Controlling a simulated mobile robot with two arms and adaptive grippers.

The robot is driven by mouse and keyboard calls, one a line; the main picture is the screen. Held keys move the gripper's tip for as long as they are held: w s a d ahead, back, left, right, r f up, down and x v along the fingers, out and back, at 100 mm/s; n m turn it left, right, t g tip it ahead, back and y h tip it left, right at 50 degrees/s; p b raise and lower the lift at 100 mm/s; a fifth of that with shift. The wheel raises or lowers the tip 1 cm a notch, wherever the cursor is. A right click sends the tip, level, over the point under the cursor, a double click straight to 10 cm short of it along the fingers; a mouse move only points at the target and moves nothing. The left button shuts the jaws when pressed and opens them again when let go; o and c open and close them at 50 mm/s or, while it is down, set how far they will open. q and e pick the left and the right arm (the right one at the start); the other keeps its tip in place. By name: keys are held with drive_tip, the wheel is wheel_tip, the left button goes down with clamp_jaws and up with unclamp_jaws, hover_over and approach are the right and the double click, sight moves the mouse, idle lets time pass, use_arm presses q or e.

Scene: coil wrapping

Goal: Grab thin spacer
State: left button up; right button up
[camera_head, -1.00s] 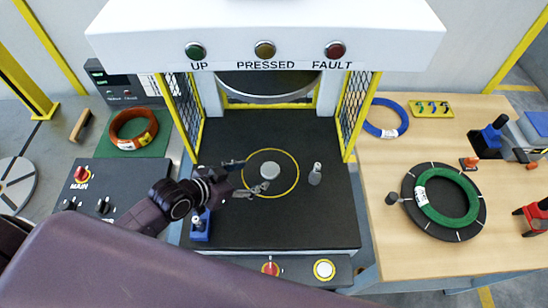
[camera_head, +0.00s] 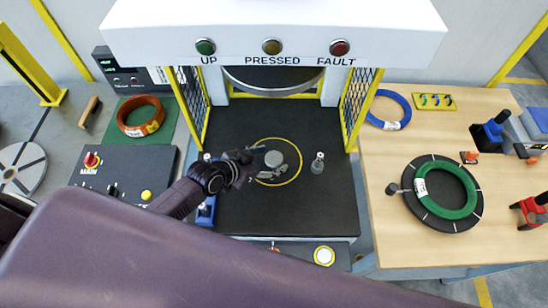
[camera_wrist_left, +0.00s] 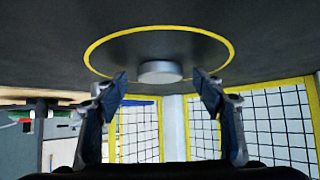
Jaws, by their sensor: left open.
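A small round grey disc (camera_head: 274,158), which looks like the thin spacer, lies inside the yellow ring on the black press bed (camera_head: 300,210). It also shows in the left wrist view (camera_wrist_left: 160,72), between and just beyond my fingertips. My left gripper (camera_head: 267,161) reaches in from the left, low over the bed. Its fingers are spread on either side of the disc; I cannot tell whether they touch it. In the left wrist view the open fingers (camera_wrist_left: 161,86) have a clear gap between them. My right gripper is not in view.
A small grey post (camera_head: 317,164) stands right of the ring, and a blue-based piece (camera_head: 206,211) sits left, beside my arm. Yellow mesh guards (camera_head: 358,110) flank the bed. The wooden table (camera_head: 410,245) holds a green coil (camera_head: 447,194) and a blue coil (camera_head: 388,110).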

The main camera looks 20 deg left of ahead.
use_arm(q)
drive_tip(key=c, duration=1.3)
drive_tip(key=shift+r, duration=0.1)
